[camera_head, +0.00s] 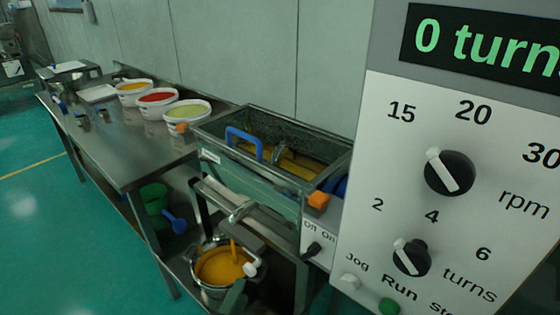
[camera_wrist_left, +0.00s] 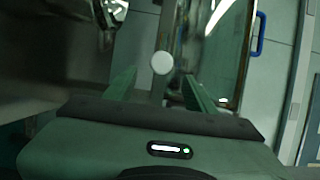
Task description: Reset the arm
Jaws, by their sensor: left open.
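My left gripper (camera_head: 238,292) is low in the head view, in front of the pot, and only a small dark green part of it shows. In the left wrist view its two green fingers (camera_wrist_left: 160,88) are apart. A white round knob (camera_wrist_left: 161,63) appears between the fingertips and looks clear of both. A white knob (camera_head: 250,269) also shows beside the gripper in the head view. I cannot tell how far the knob is from the fingers. My right gripper is not in view.
A steel sieve tub (camera_head: 322,152) with a blue handle holds orange material. A pot (camera_head: 217,272) of orange liquid stands below its spout. A control panel (camera_head: 390,150) reading "0 turn" fills the right side. White tubs (camera_head: 187,113) stand on the steel table (camera_head: 140,160).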

